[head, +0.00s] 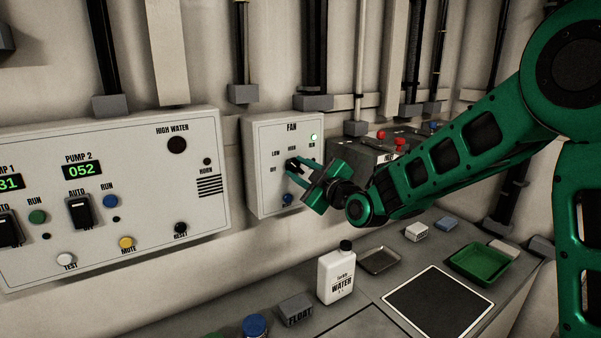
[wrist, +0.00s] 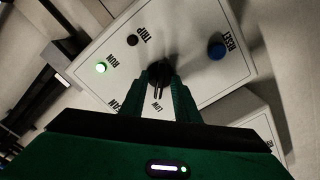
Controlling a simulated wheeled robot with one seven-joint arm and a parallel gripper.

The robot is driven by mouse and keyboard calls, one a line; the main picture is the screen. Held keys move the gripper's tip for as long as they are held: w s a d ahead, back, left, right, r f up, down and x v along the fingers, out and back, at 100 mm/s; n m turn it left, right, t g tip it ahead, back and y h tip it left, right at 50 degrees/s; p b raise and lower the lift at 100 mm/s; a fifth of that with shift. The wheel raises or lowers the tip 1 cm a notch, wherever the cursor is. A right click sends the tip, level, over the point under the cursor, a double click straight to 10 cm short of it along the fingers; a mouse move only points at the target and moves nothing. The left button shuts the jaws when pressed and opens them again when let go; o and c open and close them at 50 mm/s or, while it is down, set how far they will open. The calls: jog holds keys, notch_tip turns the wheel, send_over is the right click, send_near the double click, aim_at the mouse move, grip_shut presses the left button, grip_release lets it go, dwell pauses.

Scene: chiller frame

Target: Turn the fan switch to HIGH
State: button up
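The fan box (head: 259,185) is a pale wall panel marked FAN with a dark rotary fan switch (head: 292,163) on its front. LOW shows between the fingers. The fingers partly hide the switch, so its exact setting is unclear.
On the fan box, the RUN lamp (wrist: 101,67) glows green, the TRIP lamp (wrist: 131,40) is dark, and a blue RESET button (wrist: 217,50) sits nearby. The pump panel (head: 140,220) is left. Below, the bench holds a water bottle (head: 336,275) and a green tray (head: 480,262).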

grip_shut()
jog(key=shift+m, duration=0.4)
jog(key=m, duration=0.3)
jog(key=shift+w+d+m, duration=0.1)
jog(key=shift+m, duration=0.3)
jog(key=shift+d+r+m, duration=0.1)
jog(key=shift+m, duration=2.1)
jog(key=shift+w, duration=0.1)
jog(key=shift+o, duration=0.6)
grip_release()
